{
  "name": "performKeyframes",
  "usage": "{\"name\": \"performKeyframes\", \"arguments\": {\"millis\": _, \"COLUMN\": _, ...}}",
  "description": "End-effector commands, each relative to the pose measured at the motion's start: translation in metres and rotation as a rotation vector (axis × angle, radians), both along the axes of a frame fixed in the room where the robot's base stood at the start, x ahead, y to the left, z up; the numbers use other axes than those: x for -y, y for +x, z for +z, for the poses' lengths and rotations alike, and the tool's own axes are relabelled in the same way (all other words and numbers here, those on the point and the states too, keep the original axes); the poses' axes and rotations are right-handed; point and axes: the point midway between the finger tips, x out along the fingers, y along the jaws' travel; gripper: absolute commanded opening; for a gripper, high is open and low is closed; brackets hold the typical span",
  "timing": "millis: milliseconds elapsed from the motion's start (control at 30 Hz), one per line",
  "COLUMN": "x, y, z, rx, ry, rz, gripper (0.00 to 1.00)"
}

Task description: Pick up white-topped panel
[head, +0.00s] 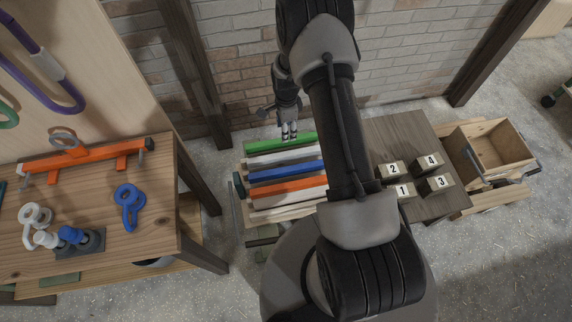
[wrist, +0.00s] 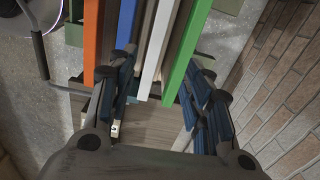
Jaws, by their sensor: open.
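A white-topped panel (head: 270,157) lies in a row of long panels, between the green panel (head: 272,142) and the blue panel (head: 277,172). In the wrist view the white top (wrist: 156,50) runs between my two sets of fingers, with the green panel (wrist: 187,50) to its right and the blue panel (wrist: 127,24) to its left. My gripper (head: 288,133) is open and empty, over the green panel's side of the row in the head view. In the wrist view my gripper (wrist: 158,88) has its left fingers near the blue panel's end. Contact cannot be told.
An orange panel (head: 287,187) and another pale panel (head: 285,213) lie nearer in the same row. A dark wooden top with numbered blocks (head: 403,190) and an open drawer box (head: 488,148) are at right. A workbench (head: 100,190) stands at left, a brick wall (head: 240,60) behind.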

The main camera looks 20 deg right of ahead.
Motion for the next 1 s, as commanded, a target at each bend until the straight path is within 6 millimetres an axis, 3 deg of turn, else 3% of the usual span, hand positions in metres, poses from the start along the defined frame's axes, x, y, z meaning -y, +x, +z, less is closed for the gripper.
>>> {"name": "performKeyframes", "arguments": {"millis": 167, "x": 0.001, "y": -0.002, "z": -0.024, "rx": -0.007, "ry": 0.001, "rz": -0.032, "gripper": 0.46}}
{"name": "performKeyframes", "arguments": {"millis": 600, "x": 0.001, "y": -0.003, "z": -0.116, "rx": -0.008, "ry": 0.002, "rz": -0.03, "gripper": 0.46}}
{"name": "performKeyframes", "arguments": {"millis": 1000, "x": 0.0, "y": -0.003, "z": -0.146, "rx": -0.008, "ry": 0.002, "rz": -0.029, "gripper": 0.46}}
